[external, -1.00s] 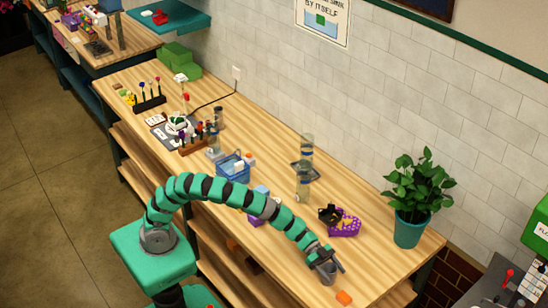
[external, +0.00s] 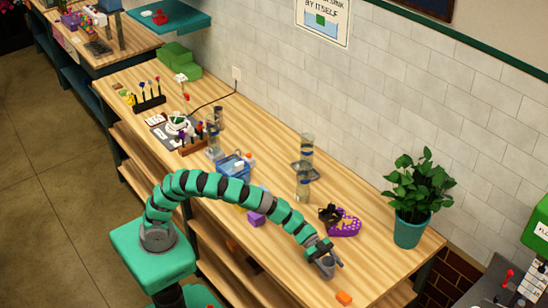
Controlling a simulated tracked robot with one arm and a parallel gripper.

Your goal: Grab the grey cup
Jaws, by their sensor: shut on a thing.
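The grey cup (external: 326,269) is at the front right part of the wooden bench, small and partly hidden by the jaws. My gripper (external: 334,261) is shut on the cup, with its fingers at the cup's upper part. I cannot tell whether the cup still touches the bench top.
An orange block (external: 344,298) lies near the bench's front edge. A purple spotted item with a black piece (external: 343,225) lies behind my gripper. A potted plant (external: 408,230) stands at the right. Glass cylinders (external: 303,180), a blue basket (external: 235,167) and a purple block (external: 256,218) stand further left.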

